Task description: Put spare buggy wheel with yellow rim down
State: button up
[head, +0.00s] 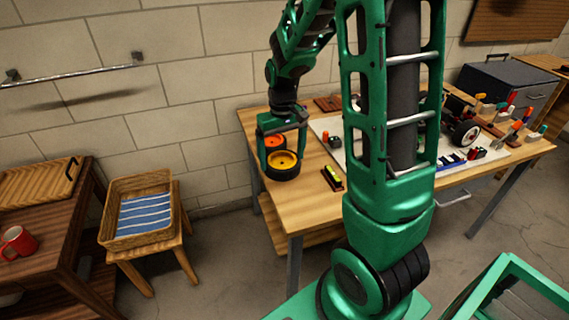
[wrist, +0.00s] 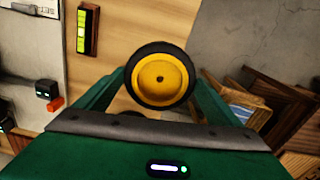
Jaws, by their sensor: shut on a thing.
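The spare buggy wheel with the yellow rim (head: 283,160) and black tyre is between the fingers of my gripper (head: 283,148), at the left end of the workbench. The wheel also fills the space between the fingers in the wrist view (wrist: 160,80), its yellow face towards the camera. My gripper in the wrist view (wrist: 160,98) is shut on it. There the wheel overlaps the bench's edge. I cannot tell whether it touches the wooden top (head: 305,172).
A pale mat (head: 325,127) bears tools and a buggy. A basket (head: 137,207) stands on a stool at left. Bare wood lies beside the wheel.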

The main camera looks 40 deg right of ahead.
aim_at(286, 153)
jog(key=w+d+f, duration=0.1)
jog(key=w+d, duration=0.1)
jog(key=w+d+f, duration=0.1)
jog(key=d+f, duration=0.1)
jog(key=shift+w+f, duration=0.15)
jog(key=shift+w, duration=0.2)
jog(key=shift+f, duration=2)
jog(key=o, duration=1)
jog(key=shift+f, duration=0.1)
